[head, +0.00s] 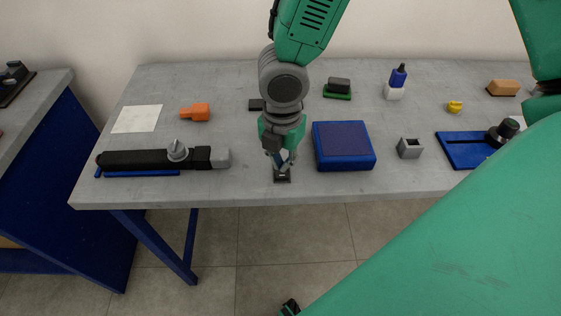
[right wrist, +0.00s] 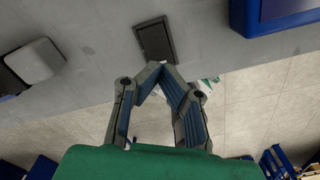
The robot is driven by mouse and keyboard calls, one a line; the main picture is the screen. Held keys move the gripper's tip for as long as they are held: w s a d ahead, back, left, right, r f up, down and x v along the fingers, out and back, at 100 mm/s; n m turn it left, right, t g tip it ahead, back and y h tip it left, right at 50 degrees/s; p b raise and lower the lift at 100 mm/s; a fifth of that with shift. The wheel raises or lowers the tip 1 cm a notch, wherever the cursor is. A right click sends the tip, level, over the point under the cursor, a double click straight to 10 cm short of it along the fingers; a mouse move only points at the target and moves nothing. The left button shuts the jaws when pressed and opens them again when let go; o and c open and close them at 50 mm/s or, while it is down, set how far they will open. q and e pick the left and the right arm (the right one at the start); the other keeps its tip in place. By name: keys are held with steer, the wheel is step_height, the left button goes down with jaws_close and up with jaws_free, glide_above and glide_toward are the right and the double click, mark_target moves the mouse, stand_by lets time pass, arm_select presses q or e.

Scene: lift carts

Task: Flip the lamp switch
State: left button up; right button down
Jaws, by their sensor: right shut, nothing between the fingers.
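The lamp switch appears to be the small dark rectangular plate (head: 282,177) near the front edge of the grey table. It also shows in the right wrist view (right wrist: 154,40), just beyond the fingertips. My right gripper (head: 283,164) points down directly over this plate, and its fingers partly cover it. In the right wrist view the fingertips (right wrist: 161,70) meet, with nothing between them. They are at the near edge of the plate; I cannot tell whether they touch it. The switch's position is not clear.
A blue box (head: 343,146) stands close to the right of my gripper. A black cylindrical tool (head: 140,160) with a grey end lies to the left. Behind are an orange piece (head: 196,112) and a second small dark block (head: 256,105). A grey hollow block (head: 409,148) stands further right.

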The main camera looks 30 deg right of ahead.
mark_target(282, 174)
steer(key=shift+d+f, duration=0.15)
steer(key=shift+f, duration=0.1)
steer(key=shift+a+f+b, duration=0.2)
steer(key=shift+f+b, duration=0.1)
steer(key=shift+d+f, duration=0.1)
steer(key=shift+f, duration=0.2)
steer(key=shift+f+b, duration=0.5)
stand_by(0.4)
step_height(282, 174, up, 7)
steer(key=p, duration=0.8)
steer(key=shift+r, duration=0.1)
stand_by(0.4)
